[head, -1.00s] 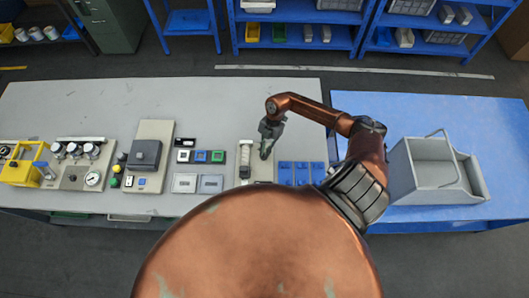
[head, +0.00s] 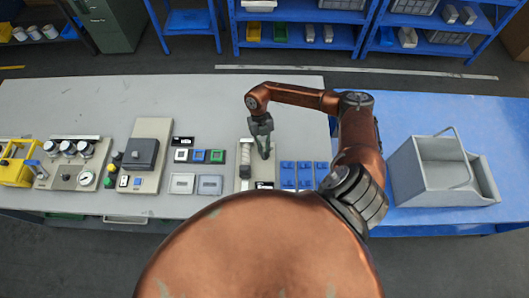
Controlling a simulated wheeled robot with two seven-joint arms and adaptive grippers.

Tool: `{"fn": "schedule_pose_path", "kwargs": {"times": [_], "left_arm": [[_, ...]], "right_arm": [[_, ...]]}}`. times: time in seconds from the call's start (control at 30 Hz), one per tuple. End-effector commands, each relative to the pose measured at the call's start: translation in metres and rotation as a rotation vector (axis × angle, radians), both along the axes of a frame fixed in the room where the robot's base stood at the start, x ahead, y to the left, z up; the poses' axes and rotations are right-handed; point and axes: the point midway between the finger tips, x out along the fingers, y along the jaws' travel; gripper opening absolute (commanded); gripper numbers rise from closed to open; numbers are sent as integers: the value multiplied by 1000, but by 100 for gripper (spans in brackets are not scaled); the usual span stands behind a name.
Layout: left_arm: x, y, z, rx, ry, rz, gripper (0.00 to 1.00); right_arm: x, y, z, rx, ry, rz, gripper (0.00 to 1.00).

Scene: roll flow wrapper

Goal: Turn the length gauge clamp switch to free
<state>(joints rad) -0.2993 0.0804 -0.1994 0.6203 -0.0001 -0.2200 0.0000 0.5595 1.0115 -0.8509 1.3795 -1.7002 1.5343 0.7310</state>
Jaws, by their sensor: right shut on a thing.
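My right gripper (head: 265,155) points down at the right part of a beige panel (head: 243,185) near the front of the grey table. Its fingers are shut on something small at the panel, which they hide. This fits the length gauge clamp switch, but its position cannot be read. A pale upright cylinder row (head: 245,158) sits on the panel just left of the fingers. A white label (head: 264,185) lies in front of them. My left gripper is not in view.
Blue blocks (head: 287,175) stand close to the right of the panel. Small framed buttons (head: 200,156) and two grey plates (head: 182,183) lie to its left. A grey bin (head: 430,180) stands on the blue table at right. The table behind the panel is clear.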

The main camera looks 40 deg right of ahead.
Motion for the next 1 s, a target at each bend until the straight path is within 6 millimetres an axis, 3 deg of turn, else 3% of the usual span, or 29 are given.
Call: {"fn": "schedule_pose_path", "kwargs": {"times": [0.4,0.97,1.0], "left_arm": [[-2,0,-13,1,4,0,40],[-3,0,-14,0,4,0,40],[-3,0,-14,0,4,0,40]], "right_arm": [[1,2,0,-1,-1,200,0],[1,2,0,-1,-1,231,0],[1,2,0,-1,-1,231,11]]}}
